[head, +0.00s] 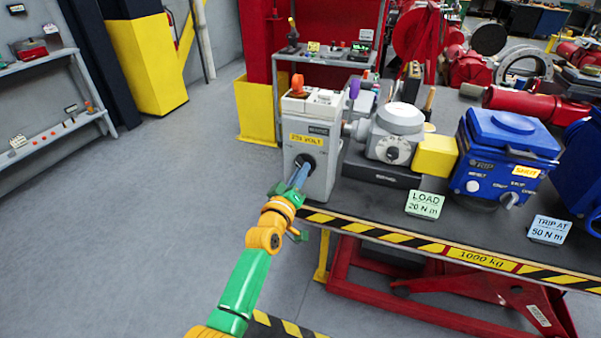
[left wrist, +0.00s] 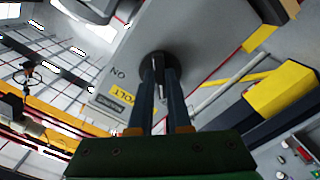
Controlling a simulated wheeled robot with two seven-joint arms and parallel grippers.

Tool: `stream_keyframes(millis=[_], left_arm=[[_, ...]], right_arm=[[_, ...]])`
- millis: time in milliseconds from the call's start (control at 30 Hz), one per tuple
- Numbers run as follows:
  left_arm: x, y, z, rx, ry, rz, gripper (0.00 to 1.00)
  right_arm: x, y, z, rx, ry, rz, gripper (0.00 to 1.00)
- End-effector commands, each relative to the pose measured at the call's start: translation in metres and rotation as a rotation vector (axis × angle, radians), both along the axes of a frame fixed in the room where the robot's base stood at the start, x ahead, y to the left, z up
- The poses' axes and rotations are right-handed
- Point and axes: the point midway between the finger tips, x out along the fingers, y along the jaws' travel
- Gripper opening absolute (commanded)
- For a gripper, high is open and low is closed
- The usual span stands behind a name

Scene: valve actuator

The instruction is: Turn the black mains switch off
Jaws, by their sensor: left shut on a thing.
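The grey switch box (head: 316,182) with a yellow "VOLT" label stands at the left end of the bench. Its round black mains switch (head: 305,161) is on the front face, partly hidden by my left gripper (head: 300,173). In the left wrist view, the black switch (left wrist: 158,60) sits on the grey face beside the word "ON". My left gripper (left wrist: 159,76) is shut on the switch's handle, one finger on each side. The handle runs roughly in line with the fingers in that view. My right gripper is in neither view.
The bench (head: 378,225) has a striped front edge. To the right of the box are a grey gearbox (head: 392,140), a yellow block (head: 436,156), a blue actuator (head: 505,160), a green load card (head: 424,204) and a blue trip card (head: 549,229). Open floor lies left.

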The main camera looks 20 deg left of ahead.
Motion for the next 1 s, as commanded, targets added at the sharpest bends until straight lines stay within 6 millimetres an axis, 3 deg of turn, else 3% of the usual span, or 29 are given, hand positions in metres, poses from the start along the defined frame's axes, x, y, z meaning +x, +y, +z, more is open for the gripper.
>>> stream_keyframes(millis=[433, 467, 567, 867, 1000], left_arm=[[-0.001, -0.002, -0.006, -0.008, 0.015, -0.004, 0.0], [-0.001, -0.002, -0.006, -0.008, 0.015, -0.004, 0.21], [-0.001, -0.001, -0.005, -0.008, 0.013, -0.004, 0.46], [-0.001, -0.001, -0.002, -0.008, 0.005, -0.002, 0.46], [-0.016, -0.001, -0.002, -0.008, 0.007, -0.002, 0.46]], right_arm=[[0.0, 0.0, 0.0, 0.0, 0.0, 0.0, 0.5], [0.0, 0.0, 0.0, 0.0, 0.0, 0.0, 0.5], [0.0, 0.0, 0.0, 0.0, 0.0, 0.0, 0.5], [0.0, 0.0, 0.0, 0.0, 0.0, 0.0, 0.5], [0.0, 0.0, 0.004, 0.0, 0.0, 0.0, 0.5]])
